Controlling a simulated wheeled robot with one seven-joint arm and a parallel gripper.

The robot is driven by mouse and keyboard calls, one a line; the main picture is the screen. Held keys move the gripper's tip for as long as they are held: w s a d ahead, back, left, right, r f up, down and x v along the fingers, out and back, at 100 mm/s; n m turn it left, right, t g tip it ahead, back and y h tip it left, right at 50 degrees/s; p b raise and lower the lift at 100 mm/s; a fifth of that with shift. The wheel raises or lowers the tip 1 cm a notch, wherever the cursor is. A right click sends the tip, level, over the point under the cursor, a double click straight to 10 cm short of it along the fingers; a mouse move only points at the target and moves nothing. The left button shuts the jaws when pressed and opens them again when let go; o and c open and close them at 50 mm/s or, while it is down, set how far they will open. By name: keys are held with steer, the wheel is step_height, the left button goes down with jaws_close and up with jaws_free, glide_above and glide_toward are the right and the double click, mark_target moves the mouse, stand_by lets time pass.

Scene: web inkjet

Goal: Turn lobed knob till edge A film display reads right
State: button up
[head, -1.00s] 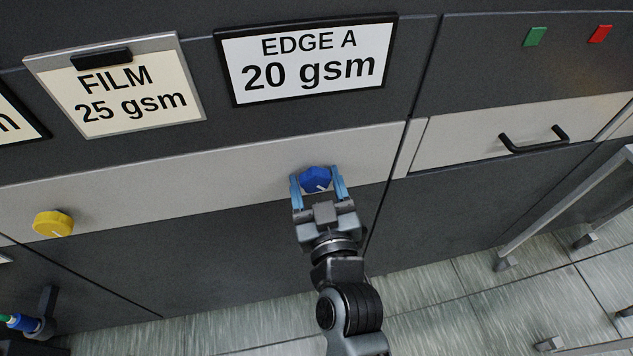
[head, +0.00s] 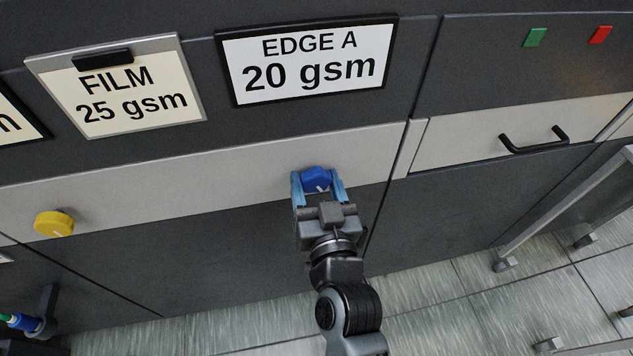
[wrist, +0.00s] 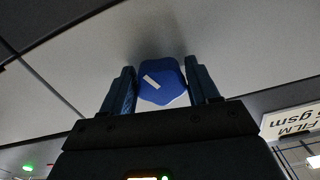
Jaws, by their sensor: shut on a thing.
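The blue lobed knob (head: 317,179) sits on the light panel strip, below the EDGE A display. It carries a white mark line and also shows in the wrist view (wrist: 162,82). My gripper (head: 318,189) is shut on the knob, one finger on its left side and one on its right. The EDGE A display (head: 307,60) reads 20 gsm in a black frame. The FILM card (head: 116,88), clipped in a grey frame to its left, reads 25 gsm.
A yellow knob (head: 54,223) sits on the same strip far left. A drawer with a black handle (head: 535,140) is at right, below a green button (head: 535,37) and a red button (head: 599,34). A grey metal frame (head: 570,200) stands at lower right.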

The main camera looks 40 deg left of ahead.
steer(key=shift+m, duration=2.1)
steer(key=shift+s, duration=0.1)
steer(key=o, duration=1)
steer(key=shift+c, duration=0.2)
steer(key=shift+s+d+f, duration=0.1)
steer(key=shift+s+d, duration=0.2)
steer(key=shift+d, duration=0.05)
steer(key=b+v, duration=0.2)
steer(key=v, duration=0.4)
steer(key=shift+s+d, duration=0.25)
steer(key=shift+d, duration=0.1)
